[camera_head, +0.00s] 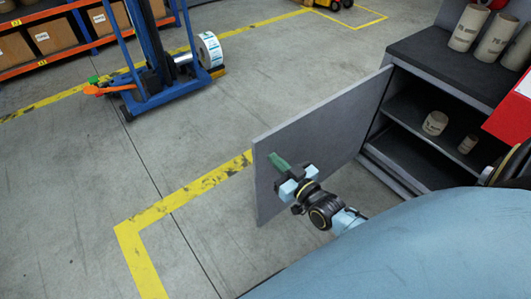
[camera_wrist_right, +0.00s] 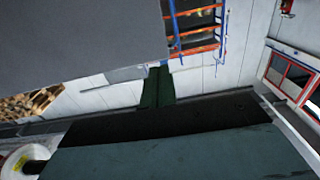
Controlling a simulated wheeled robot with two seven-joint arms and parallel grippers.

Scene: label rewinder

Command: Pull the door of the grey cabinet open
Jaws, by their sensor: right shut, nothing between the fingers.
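The grey cabinet (camera_head: 378,165) stands at the right with its front open, and its shelves show. Its door (camera_head: 330,125) is swung wide out to the left, showing its inner face. My right gripper (camera_head: 275,160) is in front of this face, near the door's free edge, with its green fingers shut and empty. I cannot tell whether they touch the door. In the right wrist view the shut fingers (camera_wrist_right: 157,86) point away beside a large grey surface (camera_wrist_right: 80,40), likely the door. The door's handle is not visible. My left gripper is not in view.
A red box (camera_head: 512,112) is at the right edge. A blue lifter (camera_head: 165,90) with a label roll (camera_head: 208,50) stands at the back left. The floor left of the door is clear.

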